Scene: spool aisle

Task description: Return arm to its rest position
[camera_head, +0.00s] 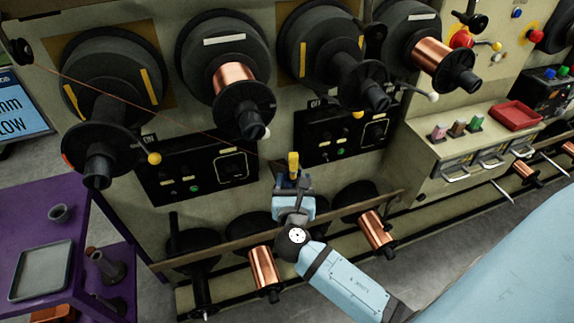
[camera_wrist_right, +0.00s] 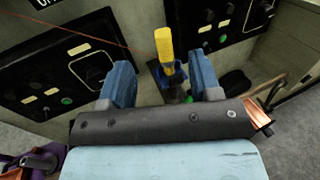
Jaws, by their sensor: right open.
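My right arm reaches up from the lower right in the head view. Its gripper (camera_head: 288,178) is in front of the machine's lower panel, between two black control boxes. In the right wrist view the two blue fingers (camera_wrist_right: 161,82) are apart. A yellow-handled tool (camera_wrist_right: 165,48) stands upright beyond and between them, its lower end in a dark holder; the fingers appear clear of it, though the exact gap is hard to tell. The yellow handle also shows in the head view (camera_head: 293,163). My left gripper is not in view.
Large black spool hubs (camera_head: 228,62), some with copper wire, project from the machine above. Copper spools (camera_head: 264,268) sit along a low rail. A purple cart (camera_head: 83,215) with a grey tray (camera_head: 41,270) stands left. A red bin (camera_head: 515,115) is at right.

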